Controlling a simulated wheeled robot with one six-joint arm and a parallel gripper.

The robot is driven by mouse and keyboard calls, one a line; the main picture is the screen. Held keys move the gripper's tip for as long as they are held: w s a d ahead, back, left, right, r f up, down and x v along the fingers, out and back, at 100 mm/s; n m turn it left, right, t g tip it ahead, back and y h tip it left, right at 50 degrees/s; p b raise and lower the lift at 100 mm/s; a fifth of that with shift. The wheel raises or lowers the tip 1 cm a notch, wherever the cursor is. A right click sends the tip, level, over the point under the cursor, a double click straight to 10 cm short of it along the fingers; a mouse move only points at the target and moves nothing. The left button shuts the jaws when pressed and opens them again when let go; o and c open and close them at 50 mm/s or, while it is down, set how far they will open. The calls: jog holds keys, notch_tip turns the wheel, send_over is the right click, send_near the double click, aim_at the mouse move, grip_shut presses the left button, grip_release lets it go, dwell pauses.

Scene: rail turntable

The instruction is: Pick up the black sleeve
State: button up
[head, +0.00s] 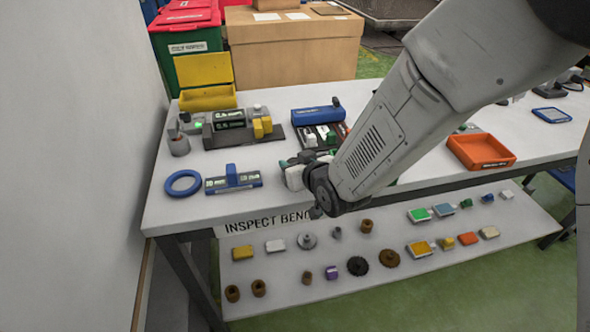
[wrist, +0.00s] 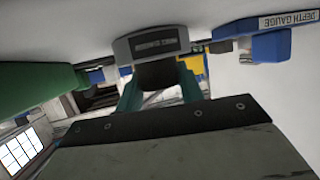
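In the wrist view, a short dark cylinder, which looks like the black sleeve (wrist: 163,75), stands between the two teal fingers of my gripper (wrist: 160,84). It is against or just in front of a grey labelled block (wrist: 152,45). The fingers lie close along both sides of the sleeve; I cannot tell whether they press on it. In the head view my gripper (head: 292,172) is low over the bench, right of the blue gauge block, and the sleeve is hidden there.
The white bench (head: 420,165) holds a blue ring (head: 183,182), a blue gauge block (head: 233,180), a grey fixture (head: 232,128), a blue-topped rack (head: 318,115) and an orange tray (head: 481,151). Several small parts lie on the lower shelf (head: 300,255). A wall stands at left.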

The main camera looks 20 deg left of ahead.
jog(key=c, duration=0.4)
jog(key=shift+r, duration=0.15)
